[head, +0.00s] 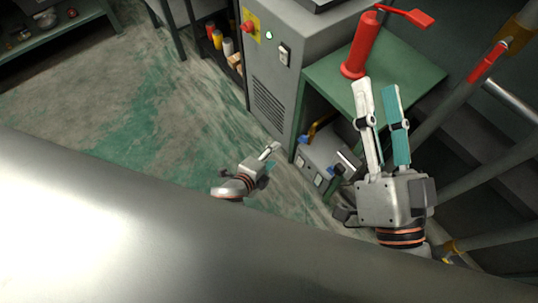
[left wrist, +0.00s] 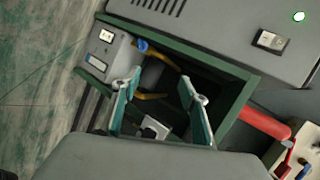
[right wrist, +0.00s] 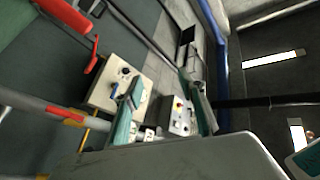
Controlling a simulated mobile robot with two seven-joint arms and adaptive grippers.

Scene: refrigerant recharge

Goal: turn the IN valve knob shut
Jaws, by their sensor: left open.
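A grey box unit (head: 322,160) sits low under the green table, with a blue knob (head: 304,139) at its upper left and a dark knob (head: 338,170) at its front right. No label is readable, so I cannot tell which is the IN valve knob. In the left wrist view the blue knob (left wrist: 142,46) shows beyond my fingers, beside a yellow hose (left wrist: 152,96). My left gripper (head: 271,152) is open, left of the unit and apart from it. My right gripper (head: 377,88) is open and empty above the table; its spread fingers (right wrist: 165,100) show in the right wrist view.
A green table (head: 325,75) carries a red cylinder (head: 360,45) with a red lever. A grey cabinet (head: 275,60) with a red button stands to its left. Pipes and rails crowd the right side. The floor (head: 130,100) at left is clear.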

